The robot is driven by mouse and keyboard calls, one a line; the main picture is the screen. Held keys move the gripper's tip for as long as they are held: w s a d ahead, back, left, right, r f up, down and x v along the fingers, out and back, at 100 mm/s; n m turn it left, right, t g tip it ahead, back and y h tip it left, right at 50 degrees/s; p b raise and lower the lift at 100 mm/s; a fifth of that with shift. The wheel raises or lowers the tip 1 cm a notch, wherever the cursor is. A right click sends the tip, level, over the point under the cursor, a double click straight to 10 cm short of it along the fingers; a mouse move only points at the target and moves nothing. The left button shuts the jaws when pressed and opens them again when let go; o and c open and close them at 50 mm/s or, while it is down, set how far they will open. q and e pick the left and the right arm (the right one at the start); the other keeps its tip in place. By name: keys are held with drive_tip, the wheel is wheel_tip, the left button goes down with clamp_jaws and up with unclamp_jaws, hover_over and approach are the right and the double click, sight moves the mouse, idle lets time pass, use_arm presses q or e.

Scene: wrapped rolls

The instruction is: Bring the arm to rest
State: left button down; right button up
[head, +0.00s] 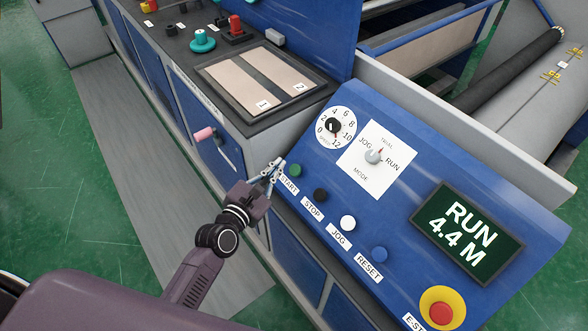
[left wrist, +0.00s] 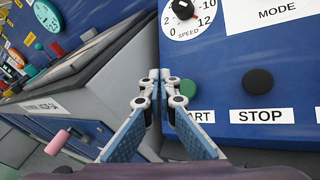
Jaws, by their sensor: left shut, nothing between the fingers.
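My left gripper (head: 277,165) is shut and empty. In the head view it hovers at the left edge of the blue control panel (head: 400,213), beside the green START button (head: 296,171). In the left wrist view the closed fingertips (left wrist: 159,76) sit just left of the green button (left wrist: 188,88), and a finger covers part of the START label. I cannot tell whether the fingertips touch the panel. The display (head: 467,232) reads RUN 4.4 M. The mode knob (head: 373,156) sits on a white plate marked JOG and RUN. My right gripper is not in view.
The black STOP (head: 320,195), white JOG (head: 348,223) and blue RESET (head: 379,254) buttons run along the panel. A red emergency stop (head: 441,313) is at the lower right. A pink-handled lever (head: 204,134) sticks out from the cabinet. Open green floor (head: 60,210) lies to the left.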

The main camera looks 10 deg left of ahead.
use_arm(q)
drive_tip(key=s+d+f+m+g+h, duration=0.1)
drive_tip(key=s+d+f+m+g, duration=0.15)
drive_tip(key=s+m, duration=0.45)
drive_tip(key=s+d+f+m+g, duration=0.25)
drive_tip(key=s+m+g, duration=0.2)
drive_tip(key=m, duration=0.45)
drive_tip(key=s+a+m+g+y, duration=0.2)
drive_tip(key=s+a+m+g, duration=0.15)
drive_tip(key=s+m, duration=0.5)
drive_tip(key=s+a+m+g+y, duration=0.2)
drive_tip(key=s+a+m, duration=0.2)
drive_tip(key=s+m, duration=0.45)
wheel_tip(320, 180, down, 26)
drive_tip(key=s+n+g, duration=0.1)
drive_tip(key=s+n, duration=0.1)
drive_tip(key=s, duration=0.1)
drive_tip(key=s+a+f+g, duration=0.1)
drive_tip(key=s+a+f, duration=0.2)
drive_tip(key=s+f, duration=1.4)
drive_tip(key=shift+s+f+y, duration=0.15)
drive_tip(key=shift+y, duration=0.15)
